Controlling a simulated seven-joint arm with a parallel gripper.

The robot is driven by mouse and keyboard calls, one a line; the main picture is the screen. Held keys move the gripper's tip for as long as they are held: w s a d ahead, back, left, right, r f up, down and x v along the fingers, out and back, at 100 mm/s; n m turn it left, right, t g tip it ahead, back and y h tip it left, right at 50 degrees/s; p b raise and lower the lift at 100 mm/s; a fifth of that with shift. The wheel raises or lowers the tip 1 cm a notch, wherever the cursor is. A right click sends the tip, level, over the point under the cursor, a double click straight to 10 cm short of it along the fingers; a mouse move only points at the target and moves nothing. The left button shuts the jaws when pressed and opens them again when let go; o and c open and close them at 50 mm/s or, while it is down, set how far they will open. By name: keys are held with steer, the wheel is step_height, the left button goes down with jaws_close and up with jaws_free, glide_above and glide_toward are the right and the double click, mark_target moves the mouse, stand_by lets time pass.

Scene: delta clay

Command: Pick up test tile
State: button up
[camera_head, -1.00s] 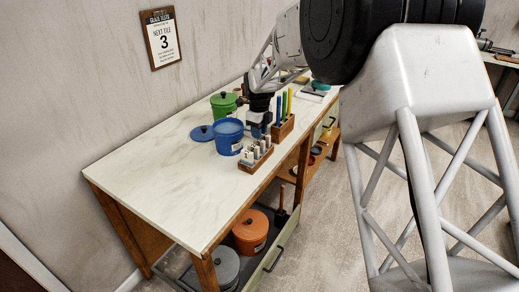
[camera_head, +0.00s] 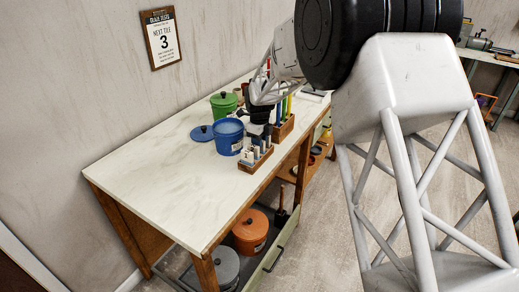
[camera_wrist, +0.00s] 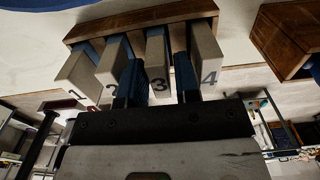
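A small wooden rack (camera_head: 254,165) stands on the bench and holds a row of upright test tiles with pale, numbered ends. The wrist view shows the rack (camera_wrist: 140,14) with tile 1 (camera_wrist: 77,80), tile 2 (camera_wrist: 112,65), tile 3 (camera_wrist: 158,62) and tile 4 (camera_wrist: 207,62). My gripper (camera_wrist: 158,85) is at the rack, its dark fingers on either side of tile 3. The fingers look open, with a narrow gap beside the tile; firm contact is not visible. In the head view my gripper (camera_head: 259,130) is just above the rack, partly hiding the tiles.
A blue bucket (camera_head: 228,136) stands close left of the rack, its blue lid (camera_head: 201,133) beside it. A green pot (camera_head: 223,104) is behind. Another wooden holder (camera_head: 283,129) with coloured sticks stands just beyond the rack. The bench front is clear.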

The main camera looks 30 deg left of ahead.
jaws_close()
steer(key=shift+r, duration=0.1)
steer(key=shift+r, duration=4.9)
